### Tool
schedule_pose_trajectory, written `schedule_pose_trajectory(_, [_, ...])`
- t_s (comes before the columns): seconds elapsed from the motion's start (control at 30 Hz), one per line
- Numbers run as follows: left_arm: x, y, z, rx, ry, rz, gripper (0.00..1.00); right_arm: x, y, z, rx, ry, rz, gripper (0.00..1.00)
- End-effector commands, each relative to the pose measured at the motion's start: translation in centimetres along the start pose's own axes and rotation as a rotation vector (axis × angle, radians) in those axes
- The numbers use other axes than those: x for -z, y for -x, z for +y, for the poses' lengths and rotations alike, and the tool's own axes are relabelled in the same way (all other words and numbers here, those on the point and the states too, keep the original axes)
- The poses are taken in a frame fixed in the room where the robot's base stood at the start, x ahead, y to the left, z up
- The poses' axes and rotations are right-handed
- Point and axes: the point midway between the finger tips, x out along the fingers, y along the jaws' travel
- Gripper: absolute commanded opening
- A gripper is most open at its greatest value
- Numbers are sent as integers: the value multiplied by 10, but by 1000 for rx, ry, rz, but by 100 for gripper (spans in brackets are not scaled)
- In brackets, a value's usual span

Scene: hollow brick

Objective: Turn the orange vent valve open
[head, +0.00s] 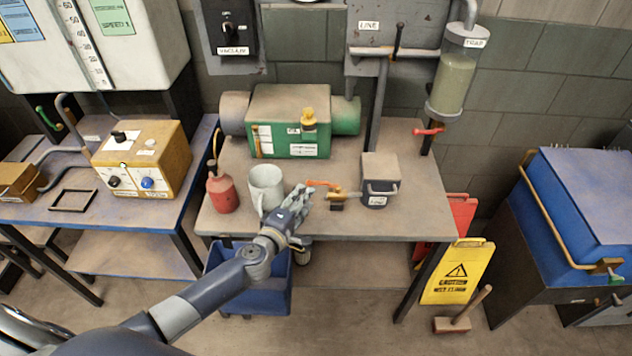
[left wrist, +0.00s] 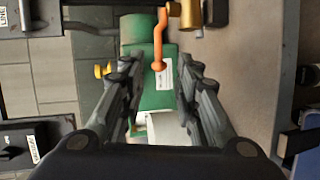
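The orange valve handle (head: 320,184) sits at the front of the middle table, on a brass fitting (head: 345,195) beside a small grey box. My left gripper (head: 303,193) is just left of the handle in the head view. In the left wrist view the gripper (left wrist: 158,68) is open, with one finger on each side. The orange handle (left wrist: 158,38) reaches down from the brass fitting (left wrist: 190,12), and its rounded end appears between the fingertips. I cannot tell whether a finger touches it. My right gripper is in neither view.
A grey mug (head: 266,185) and a red oil can (head: 221,190) stand left of the gripper. The small grey box (head: 379,178) is right of the valve. A red-handled valve (head: 429,131) is at the back right.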

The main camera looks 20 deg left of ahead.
Motion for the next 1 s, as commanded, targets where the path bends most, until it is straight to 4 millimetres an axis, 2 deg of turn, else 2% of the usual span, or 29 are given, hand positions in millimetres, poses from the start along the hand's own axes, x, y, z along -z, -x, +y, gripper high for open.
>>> schedule_pose_trajectory(0.3, [0,-59,0,-3,1,0,30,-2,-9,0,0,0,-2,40])
schedule_pose_trajectory(0.5, [0,-82,0,-2,0,-1,30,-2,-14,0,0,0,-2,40])
schedule_pose_trajectory(0.7, [-1,-89,0,-1,0,-1,30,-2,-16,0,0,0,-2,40])
schedule_pose_trajectory(0.93, [-1,-89,1,-1,-1,-2,30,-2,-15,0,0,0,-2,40])
schedule_pose_trajectory(1.0, [-1,-89,1,-1,-1,-2,14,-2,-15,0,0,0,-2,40])
